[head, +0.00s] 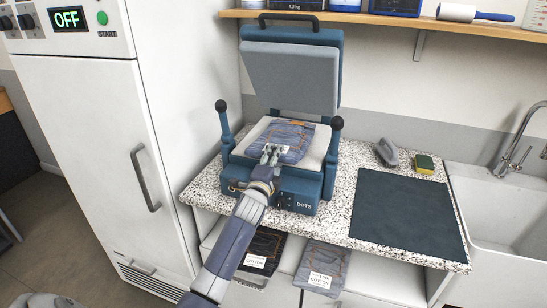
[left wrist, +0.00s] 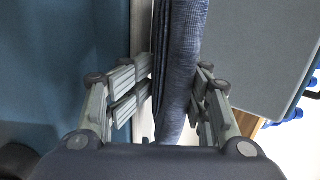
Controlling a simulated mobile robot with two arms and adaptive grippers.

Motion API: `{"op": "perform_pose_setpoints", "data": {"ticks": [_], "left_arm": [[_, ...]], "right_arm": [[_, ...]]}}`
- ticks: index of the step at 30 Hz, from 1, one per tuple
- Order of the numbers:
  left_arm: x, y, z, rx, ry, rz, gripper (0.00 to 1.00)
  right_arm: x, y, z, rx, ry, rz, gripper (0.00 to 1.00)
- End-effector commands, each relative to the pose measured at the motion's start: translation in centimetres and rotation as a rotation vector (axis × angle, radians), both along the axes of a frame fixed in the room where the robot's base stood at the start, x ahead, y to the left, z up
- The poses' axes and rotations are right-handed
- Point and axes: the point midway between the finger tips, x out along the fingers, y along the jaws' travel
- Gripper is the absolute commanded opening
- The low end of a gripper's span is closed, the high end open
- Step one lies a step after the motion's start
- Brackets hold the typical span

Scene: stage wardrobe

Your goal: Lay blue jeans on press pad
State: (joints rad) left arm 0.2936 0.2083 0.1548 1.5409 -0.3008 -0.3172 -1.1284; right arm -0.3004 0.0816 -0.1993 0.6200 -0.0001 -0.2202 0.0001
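The folded blue jeans (head: 290,138) lie on the pale press pad (head: 254,133) of the blue press, with an orange strip along their far edge. The press lid (head: 290,75) is raised. My left gripper (head: 272,152) is at the near edge of the jeans, over the pad. In the left wrist view the gripper (left wrist: 175,92) has its fingers spread on both sides of the jeans' fold (left wrist: 180,60), with a narrow gap on the left side. Contact on the right side is unclear. My right gripper does not show.
Black jeans (head: 265,246) and grey-blue jeans (head: 322,266) lie on the shelf below. A dark mat (head: 405,215), sponge (head: 424,164) and grey iron-like object (head: 387,153) are on the counter, left of the sink (head: 500,210).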

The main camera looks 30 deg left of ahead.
Motion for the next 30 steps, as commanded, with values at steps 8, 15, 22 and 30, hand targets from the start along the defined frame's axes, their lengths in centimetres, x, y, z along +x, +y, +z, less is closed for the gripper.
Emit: {"op": "perform_pose_setpoints", "data": {"ticks": [8,15,22,30], "left_arm": [[-0.13,-0.13,-1.44,-0.006,0.027,0.001,0.5],[-0.12,0.08,-1.08,-0.003,0.022,0.003,0.5],[-0.12,0.23,-0.85,-0.001,0.019,0.005,0.5],[-0.19,0.33,-1.22,-0.001,0.027,0.008,1.0]], "right_arm": [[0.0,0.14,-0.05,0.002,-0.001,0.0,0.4],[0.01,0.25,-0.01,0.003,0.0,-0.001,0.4],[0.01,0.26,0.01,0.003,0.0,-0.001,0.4],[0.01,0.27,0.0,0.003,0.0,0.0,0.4]]}}
